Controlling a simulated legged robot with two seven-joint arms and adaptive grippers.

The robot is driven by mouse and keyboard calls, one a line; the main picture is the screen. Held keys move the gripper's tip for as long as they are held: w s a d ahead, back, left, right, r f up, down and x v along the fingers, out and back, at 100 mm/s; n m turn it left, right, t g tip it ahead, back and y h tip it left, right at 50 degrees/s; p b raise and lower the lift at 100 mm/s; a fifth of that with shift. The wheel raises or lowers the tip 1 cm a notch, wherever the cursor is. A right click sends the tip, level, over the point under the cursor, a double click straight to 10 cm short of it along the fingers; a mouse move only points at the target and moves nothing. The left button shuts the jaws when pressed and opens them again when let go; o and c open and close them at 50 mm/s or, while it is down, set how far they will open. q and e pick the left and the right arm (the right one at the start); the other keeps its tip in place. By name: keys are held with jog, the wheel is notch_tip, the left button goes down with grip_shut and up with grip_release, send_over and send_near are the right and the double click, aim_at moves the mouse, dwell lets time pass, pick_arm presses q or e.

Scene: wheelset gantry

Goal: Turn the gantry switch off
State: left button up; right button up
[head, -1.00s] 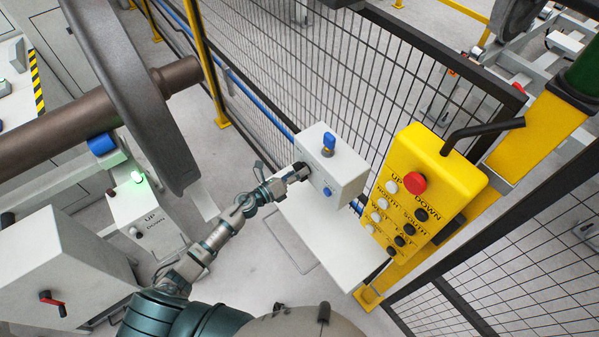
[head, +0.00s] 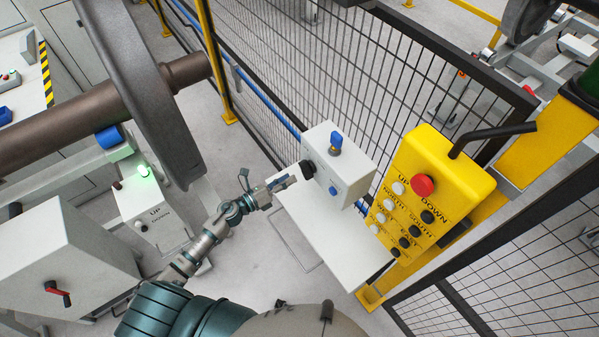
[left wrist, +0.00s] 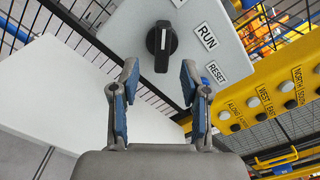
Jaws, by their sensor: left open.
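The gantry switch is a black rotary knob (left wrist: 161,42) on a light grey control box (left wrist: 200,12). In the left wrist view its handle and white mark stand near vertical in the picture, with the RUN label to its right. In the head view the knob (head: 308,170) shows on the left face of the box (head: 352,168). My left gripper (left wrist: 160,70) is open and empty, its blue-padded fingers short of the knob and to either side of it. It also shows in the head view (head: 291,181), just left of the box. My right gripper is not in view.
A blue key-like knob (head: 336,143) and a blue button (head: 333,190) are on the box. A yellow pendant (head: 432,185) with a red button hangs to the right. A mesh fence (head: 330,70) stands behind. A wheelset (head: 140,90) is at the left.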

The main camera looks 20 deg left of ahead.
pick_arm(q)
jog(key=v, duration=0.4)
jog(key=shift+s+a, duration=0.15)
jog(key=shift+a, duration=0.15)
